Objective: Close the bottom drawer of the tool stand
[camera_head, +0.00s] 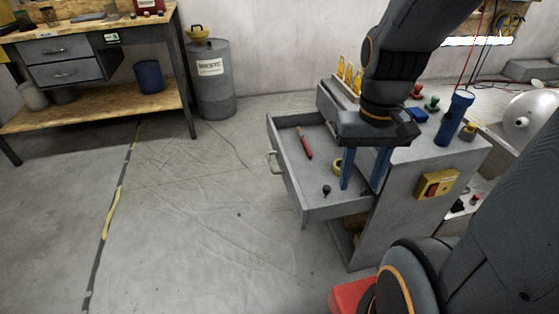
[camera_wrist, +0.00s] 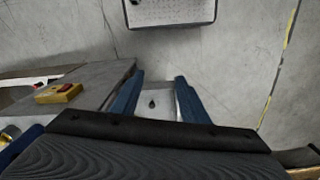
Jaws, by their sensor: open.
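The grey tool stand (camera_head: 405,195) stands right of centre. A grey drawer (camera_head: 287,170) is pulled well out of it to the left, with a handle (camera_head: 273,162) on its far-left face. In the drawer lie a red-handled tool (camera_head: 304,143), a yellow ring-shaped item (camera_head: 337,167) and a small black knob-like piece (camera_head: 326,190). My gripper (camera_head: 364,184) points down with its blue fingers apart and empty, over the drawer's end nearest the stand. The wrist view shows part of the drawer (camera_wrist: 157,116) between the fingers. My arm hides part of the stand's top.
The stand's top carries yellow-handled tools (camera_head: 349,76), a blue flashlight (camera_head: 454,118) and small coloured items. A yellow switch box (camera_head: 437,184) is on its side. A workbench (camera_head: 160,97) and waste drum (camera_head: 211,85) stand behind left. Floor left of the drawer is clear.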

